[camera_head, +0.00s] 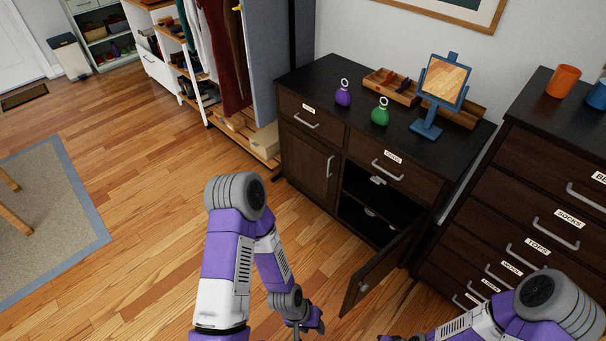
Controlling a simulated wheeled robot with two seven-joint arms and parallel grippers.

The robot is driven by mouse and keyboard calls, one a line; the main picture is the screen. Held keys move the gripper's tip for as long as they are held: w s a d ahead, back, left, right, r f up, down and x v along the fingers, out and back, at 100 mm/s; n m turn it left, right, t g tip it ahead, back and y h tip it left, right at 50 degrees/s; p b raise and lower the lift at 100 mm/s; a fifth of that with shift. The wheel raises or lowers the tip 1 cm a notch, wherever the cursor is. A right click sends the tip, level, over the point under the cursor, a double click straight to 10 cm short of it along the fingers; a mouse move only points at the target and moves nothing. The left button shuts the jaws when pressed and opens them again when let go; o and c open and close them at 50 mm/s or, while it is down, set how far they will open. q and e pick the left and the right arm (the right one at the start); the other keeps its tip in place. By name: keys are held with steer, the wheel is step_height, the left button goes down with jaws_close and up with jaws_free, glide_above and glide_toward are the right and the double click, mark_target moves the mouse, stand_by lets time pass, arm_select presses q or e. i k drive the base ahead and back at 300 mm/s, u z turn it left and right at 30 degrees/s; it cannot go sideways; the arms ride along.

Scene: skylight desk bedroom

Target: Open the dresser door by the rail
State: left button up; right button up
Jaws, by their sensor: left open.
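The dark brown dresser (330,82) stands against the wall beside the clothes rail. Its left door (307,152) is closed and has an upright metal handle (330,166). Its right door (385,266) stands open, swung outward to the right, with its handle (362,287) near the free edge. The opening shows a dark inside (377,205) with a shelf. My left gripper (311,326) is open at the bottom of the view, in front of the dresser and left of the open door, apart from it. My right gripper (392,338) barely shows at the bottom edge, so its jaws are unclear.
A labelled chest of drawers (520,190) stands close on the right. The clothes rack (215,60) is at left. Wood floor (140,250) is free.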

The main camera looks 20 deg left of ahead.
mark_target(313, 165)
steer(key=u, duration=0.15)
steer(key=k, duration=0.35)
steer(key=u, duration=1.75)
steer(key=i, duration=1.6)
steer(key=z, duration=0.75)
steer(key=i, duration=0.95)
steer(key=z, duration=0.8)
